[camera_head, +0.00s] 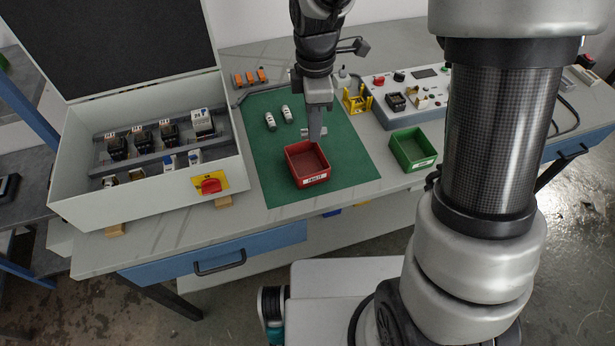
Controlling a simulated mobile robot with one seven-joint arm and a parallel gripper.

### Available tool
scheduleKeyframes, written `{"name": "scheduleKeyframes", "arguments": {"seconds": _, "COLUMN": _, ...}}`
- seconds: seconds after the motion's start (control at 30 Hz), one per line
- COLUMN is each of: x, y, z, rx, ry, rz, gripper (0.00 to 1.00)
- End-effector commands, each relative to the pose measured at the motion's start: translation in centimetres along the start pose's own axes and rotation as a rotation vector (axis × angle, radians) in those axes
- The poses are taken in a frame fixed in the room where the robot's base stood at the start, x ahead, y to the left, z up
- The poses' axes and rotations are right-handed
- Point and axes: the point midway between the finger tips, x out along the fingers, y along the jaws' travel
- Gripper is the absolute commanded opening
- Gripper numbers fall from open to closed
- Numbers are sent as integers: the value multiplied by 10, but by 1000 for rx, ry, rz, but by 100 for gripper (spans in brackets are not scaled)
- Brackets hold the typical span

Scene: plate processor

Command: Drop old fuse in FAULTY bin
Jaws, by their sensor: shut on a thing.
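The red bin (291,163) stands on the green mat, with a white label on its front that appears to read FAULTY. It looks empty from here. My gripper (315,136) points down over the back edge of the red bin. It is shut on a small pale piece, the fuse (306,132), which shows only partly beside the fingers. I cannot tell exactly how high the fuse is above the rim.
Two white fuses (270,121) lie on the green mat (280,195). A green bin (411,163) stands to the right. An open grey cabinet (75,201) with relays and a red switch (211,185) is at left. A yellow stand (356,100) and test panel (430,88) stand behind.

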Motion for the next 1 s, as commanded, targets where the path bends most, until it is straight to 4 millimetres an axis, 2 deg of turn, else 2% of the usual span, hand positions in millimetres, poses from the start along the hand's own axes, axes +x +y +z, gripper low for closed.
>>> {"name": "scheduleKeyframes", "arguments": {"seconds": 0.03, "x": 10, "y": 0, "z": -6, "rx": -83, "ry": 0, "rz": 1, "gripper": 0}}
{"name": "scheduleKeyframes", "arguments": {"seconds": 0.1, "x": 13, "y": -1, "z": -12, "rx": -176, "ry": 0, "rz": 1, "gripper": 0}}
{"name": "scheduleKeyframes", "arguments": {"seconds": 0.23, "x": 26, "y": -2, "z": -16, "rx": -255, "ry": 0, "rz": -2, "gripper": 0}}
{"name": "scheduleKeyframes", "arguments": {"seconds": 0.5, "x": 71, "y": -2, "z": -16, "rx": -261, "ry": 0, "rz": -2, "gripper": 0}}
{"name": "scheduleKeyframes", "arguments": {"seconds": 0.67, "x": 82, "y": -2, "z": -16, "rx": -260, "ry": 1, "rz": -1, "gripper": 0}}
{"name": "scheduleKeyframes", "arguments": {"seconds": 0.9, "x": 114, "y": -3, "z": -16, "rx": -259, "ry": 1, "rz": -3, "gripper": 0}}
{"name": "scheduleKeyframes", "arguments": {"seconds": 1.0, "x": 115, "y": -2, "z": -16, "rx": -258, "ry": 1, "rz": 1, "gripper": 0}}
